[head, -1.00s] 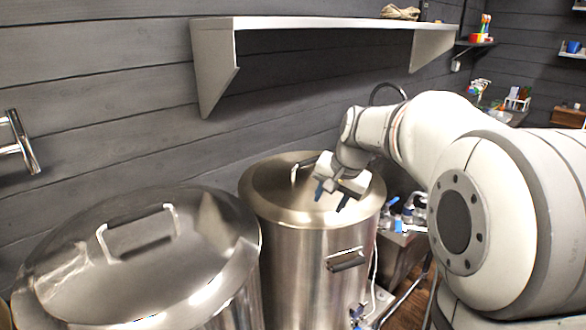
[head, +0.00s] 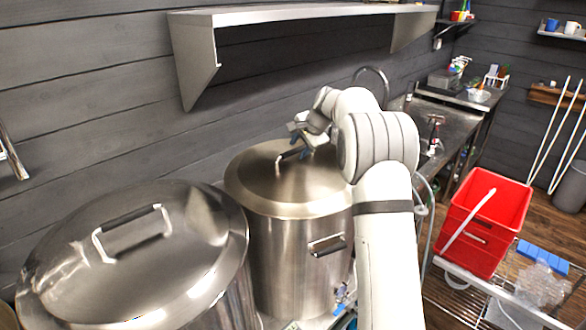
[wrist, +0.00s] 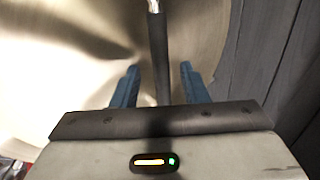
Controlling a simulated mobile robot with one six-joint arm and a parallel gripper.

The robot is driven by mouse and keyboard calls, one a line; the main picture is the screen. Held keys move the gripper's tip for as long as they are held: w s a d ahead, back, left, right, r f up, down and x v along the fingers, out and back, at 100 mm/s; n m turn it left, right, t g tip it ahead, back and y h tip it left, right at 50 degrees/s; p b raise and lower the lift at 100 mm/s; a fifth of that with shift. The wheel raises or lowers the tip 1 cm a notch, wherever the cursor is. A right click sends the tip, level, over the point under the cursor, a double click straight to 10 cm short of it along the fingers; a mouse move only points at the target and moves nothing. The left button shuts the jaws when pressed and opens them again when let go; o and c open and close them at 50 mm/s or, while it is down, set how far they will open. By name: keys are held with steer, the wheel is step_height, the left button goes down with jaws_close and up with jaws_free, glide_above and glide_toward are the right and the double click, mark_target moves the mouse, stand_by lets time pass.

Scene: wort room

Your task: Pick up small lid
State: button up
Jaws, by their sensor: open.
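The small lid (head: 262,185) is a round, shiny steel lid on the smaller kettle (head: 300,255), right of the larger one. Its bar handle (head: 291,153) stands up near the top, partly hidden by my gripper. My gripper (head: 304,143) is at the handle's far right end. In the wrist view my gripper's blue fingers (wrist: 158,84) are open, with the dark handle (wrist: 158,50) running between them. I cannot tell whether either finger touches it. The lid's bright surface (wrist: 60,45) lies beneath.
A larger lidded kettle (head: 130,265) stands at the left. A wall shelf (head: 300,15) hangs above, and the plank wall (wrist: 280,50) is close on the right in the wrist view. A red crate (head: 485,220) and a sink counter (head: 440,125) are at the right.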

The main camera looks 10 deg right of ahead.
mark_target(298, 148)
steer(key=x, duration=0.3)
steer(key=shift+w+p, duration=0.15)
steer(key=shift+p, duration=0.2)
steer(key=shift+d, duration=0.1)
steer(key=shift+c, duration=0.2)
jaws_close()
steer(key=shift+r, duration=0.1)
